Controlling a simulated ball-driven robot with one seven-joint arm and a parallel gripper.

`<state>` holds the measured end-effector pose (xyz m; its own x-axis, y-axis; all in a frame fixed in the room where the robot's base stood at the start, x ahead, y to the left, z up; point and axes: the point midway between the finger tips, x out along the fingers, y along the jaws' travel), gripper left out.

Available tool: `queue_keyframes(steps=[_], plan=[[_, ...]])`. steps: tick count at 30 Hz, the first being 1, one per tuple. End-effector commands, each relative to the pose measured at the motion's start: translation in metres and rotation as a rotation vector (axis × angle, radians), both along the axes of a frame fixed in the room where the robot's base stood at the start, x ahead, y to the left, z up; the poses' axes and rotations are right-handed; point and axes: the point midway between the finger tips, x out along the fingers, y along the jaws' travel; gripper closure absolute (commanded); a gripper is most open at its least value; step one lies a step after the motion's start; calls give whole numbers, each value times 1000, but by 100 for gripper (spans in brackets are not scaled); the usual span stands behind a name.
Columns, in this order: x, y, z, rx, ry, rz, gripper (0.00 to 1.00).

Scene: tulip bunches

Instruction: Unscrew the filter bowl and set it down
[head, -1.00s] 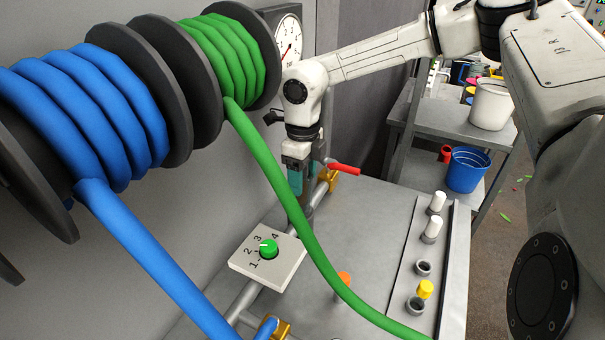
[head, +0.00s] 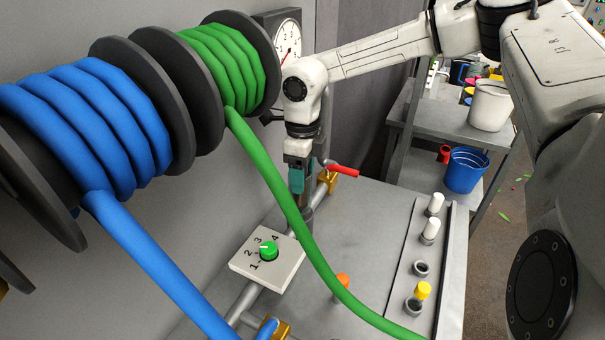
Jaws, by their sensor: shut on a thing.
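My gripper (head: 298,188) points down at the pipe run beside the wall, behind the green hose. Its teal fingers are shut on a part I take to be the filter bowl; the fingers and hose hide most of it. A grey cylindrical piece (head: 307,214) shows just below the fingers, on the pipe line. I cannot tell whether the bowl is still threaded in place.
A red-handled valve (head: 342,169) is close to the right of the gripper. The green hose (head: 285,190) crosses in front. A numbered dial plate (head: 267,258) lies nearer. White and yellow-capped fittings (head: 430,230) stand in a right-hand rack; bare bench (head: 375,215) lies between.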

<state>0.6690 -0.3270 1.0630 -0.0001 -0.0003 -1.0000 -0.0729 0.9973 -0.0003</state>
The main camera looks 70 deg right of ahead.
Motion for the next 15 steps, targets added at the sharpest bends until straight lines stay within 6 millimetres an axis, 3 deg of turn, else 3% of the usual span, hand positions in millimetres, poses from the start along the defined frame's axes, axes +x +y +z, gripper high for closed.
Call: queue_keyframes(steps=[15], plan=[[0,0,8,0,0,0,69]])
